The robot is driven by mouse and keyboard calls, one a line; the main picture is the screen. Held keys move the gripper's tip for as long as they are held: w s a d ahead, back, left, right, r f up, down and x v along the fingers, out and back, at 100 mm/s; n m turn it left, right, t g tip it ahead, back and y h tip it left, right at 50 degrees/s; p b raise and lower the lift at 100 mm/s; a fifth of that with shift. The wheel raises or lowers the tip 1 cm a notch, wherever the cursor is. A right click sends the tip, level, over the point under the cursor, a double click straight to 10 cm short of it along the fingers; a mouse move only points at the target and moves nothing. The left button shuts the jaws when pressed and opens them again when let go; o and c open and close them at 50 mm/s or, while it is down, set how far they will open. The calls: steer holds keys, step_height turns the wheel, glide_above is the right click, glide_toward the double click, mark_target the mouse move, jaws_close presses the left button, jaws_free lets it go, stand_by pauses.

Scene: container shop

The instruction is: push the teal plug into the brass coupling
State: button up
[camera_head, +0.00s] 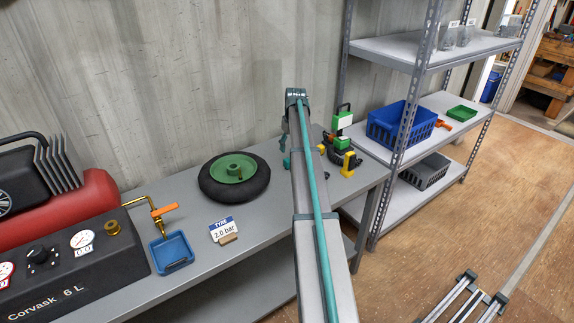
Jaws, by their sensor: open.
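The brass coupling (112,228) sits on the sloped front panel of the compressor at the left, with its round opening facing up. I cannot clearly make out the teal plug. A small teal shape (286,162) shows at the left edge of my arm, but I cannot tell whether it is the plug or part of my arm. My gripper (336,156), black with yellow fingertips, is just right of my arm over the bench's right end. It is open, far from the coupling. My arm hides part of the bench.
On the bench (265,220) are a black wheel with green hub (234,168), a blue tray (172,252), a brass pipe with orange lever (163,210) and a "TYRE 2.0 bar" sign (223,229). A green-and-white object (342,124) stands behind my gripper. Shelving with a blue crate (400,125) is right.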

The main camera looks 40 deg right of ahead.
mark_target(288, 160)
steer(key=shift+w+f+p, duration=0.2)
steer(key=shift+f, duration=0.95)
steer(key=shift+w+f+p, duration=0.15)
steer(key=shift+f+p, duration=0.05)
steer(key=shift+f, duration=0.95)
steer(key=shift+f, duration=0.1)
steer(key=shift+w+f+p, duration=0.25)
steer(key=shift+f+p, duration=0.3)
steer(key=shift+f, duration=0.7)
steer(key=shift+w+f+p, duration=0.2)
steer(key=shift+f+p, duration=0.35)
steer(key=shift+f, duration=0.7)
jaws_close()
